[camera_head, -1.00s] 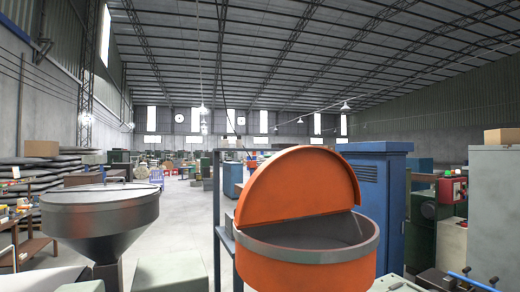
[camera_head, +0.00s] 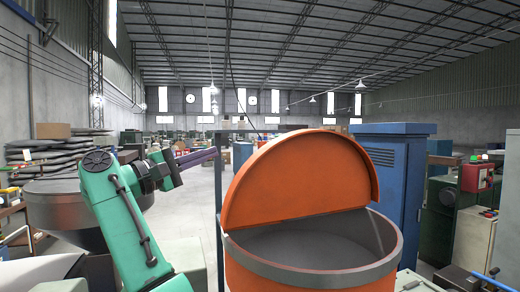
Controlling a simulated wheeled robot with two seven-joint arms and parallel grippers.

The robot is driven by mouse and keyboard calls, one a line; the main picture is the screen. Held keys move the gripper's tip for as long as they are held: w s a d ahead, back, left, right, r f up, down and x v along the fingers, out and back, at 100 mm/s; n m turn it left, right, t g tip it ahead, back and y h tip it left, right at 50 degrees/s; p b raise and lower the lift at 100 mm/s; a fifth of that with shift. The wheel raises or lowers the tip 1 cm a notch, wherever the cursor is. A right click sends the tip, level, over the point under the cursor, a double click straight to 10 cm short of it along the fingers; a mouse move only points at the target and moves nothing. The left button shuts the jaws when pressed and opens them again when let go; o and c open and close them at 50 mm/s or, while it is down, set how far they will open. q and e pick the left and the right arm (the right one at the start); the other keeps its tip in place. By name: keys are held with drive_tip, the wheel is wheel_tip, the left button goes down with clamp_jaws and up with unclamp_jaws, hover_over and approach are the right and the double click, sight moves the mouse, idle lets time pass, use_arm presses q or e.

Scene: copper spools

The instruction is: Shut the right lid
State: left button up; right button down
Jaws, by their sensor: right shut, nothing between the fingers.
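The orange round lid (camera_head: 300,178) stands open on the orange drum (camera_head: 300,283), tilted up over its far left side. The drum's grey rim (camera_head: 385,262) and part of its inside show below the lid. My right gripper (camera_head: 212,155), on the green arm, is shut and empty. It is held up to the left of the lid, its fingers pointing right towards it, with a clear gap in the picture between fingertips and lid. My left gripper is not in view.
A grey funnel-shaped hopper (camera_head: 58,208) stands at the left, partly hidden by my green arm. A tall blue cabinet (camera_head: 397,185) stands behind the drum on the right. Grey floor (camera_head: 195,205) shows between hopper and drum.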

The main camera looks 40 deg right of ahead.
drive_tip(key=s+a+r+m+g+y, duration=0.1)
drive_tip(key=s+m+g+y, duration=0.1)
drive_tip(key=s+m, duration=0.2)
hover_over(250, 183)
drive_tip(key=shift+w+d+b, duration=0.3)
drive_tip(key=shift+w+b, duration=0.05)
drive_tip(key=shift+w, duration=0.1)
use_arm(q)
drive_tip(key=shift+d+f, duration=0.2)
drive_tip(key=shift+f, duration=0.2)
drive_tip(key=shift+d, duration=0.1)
use_arm(e)
drive_tip(key=shift+d, duration=0.25)
drive_tip(key=shift+d+f, duration=0.1)
